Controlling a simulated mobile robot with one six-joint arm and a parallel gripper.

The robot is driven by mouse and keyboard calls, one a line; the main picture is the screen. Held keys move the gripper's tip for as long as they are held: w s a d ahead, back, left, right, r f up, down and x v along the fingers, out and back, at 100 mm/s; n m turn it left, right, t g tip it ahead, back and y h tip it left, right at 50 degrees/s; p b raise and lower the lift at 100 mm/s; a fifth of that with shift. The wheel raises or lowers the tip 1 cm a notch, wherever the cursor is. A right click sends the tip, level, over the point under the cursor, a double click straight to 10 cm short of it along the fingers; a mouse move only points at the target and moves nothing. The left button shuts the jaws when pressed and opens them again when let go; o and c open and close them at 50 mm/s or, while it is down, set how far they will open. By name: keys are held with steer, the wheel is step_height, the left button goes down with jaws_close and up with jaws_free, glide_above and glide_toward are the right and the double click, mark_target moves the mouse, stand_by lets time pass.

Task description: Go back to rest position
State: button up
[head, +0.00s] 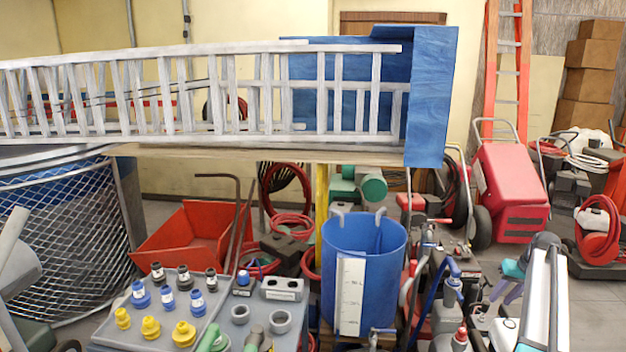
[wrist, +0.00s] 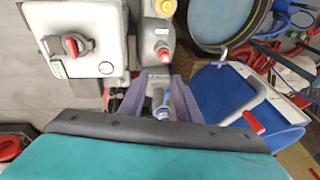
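My gripper (head: 508,285) is at the lower right of the head view, at the end of my white and black arm, with its teal body partly hidden. In the wrist view its two purple fingers (wrist: 160,88) point away from the camera and stand apart. A small blue and white part shows in the gap between them. It looks like something beyond the fingers, and I see no object gripped.
A blue bucket (head: 365,262) with a white scale stands left of my arm. A tray (head: 205,315) holds yellow, blue and black fittings. Blue-handled taps (head: 452,285) crowd near my gripper. A grey box with a red switch (wrist: 88,45) shows in the wrist view. A ladder (head: 200,95) lies behind.

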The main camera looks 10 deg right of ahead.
steer(key=w+a+f+n+g+y, duration=0.1)
steer(key=a+f, duration=0.7)
steer(key=a, duration=0.2)
steer(key=w+a+f+n+g, duration=0.1)
steer(key=w+a+f, duration=0.1)
steer(key=a+f, duration=0.65)
steer(key=s+a+f+n+g, duration=0.1)
steer(key=s+a+f, duration=0.25)
steer(key=a, duration=0.25)
steer(key=s+a+f+g+y, duration=0.1)
steer(key=s+a+f, duration=0.2)
steer(key=a+f, duration=0.3)
steer(key=s+a+f+n+g, duration=0.1)
steer(key=s+a+f, duration=0.2)
steer(key=a, duration=0.4)
steer(key=s+a+f+n+g+h, duration=0.1)
steer(key=s+a+f+g, duration=0.1)
steer(key=s+a+f, duration=0.45)
steer(key=s+a+f+g, duration=0.1)
steer(key=s+a+f, duration=0.3)
steer(key=s+a, duration=0.55)
steer(key=s+m+h, duration=0.1)
steer(key=s+h, duration=0.1)
steer(key=s, duration=1.9)
steer(key=shift+d+f+m+g, duration=0.3)
steer(key=shift+d+f, duration=0.05)
steer(key=shift+d, duration=0.1)
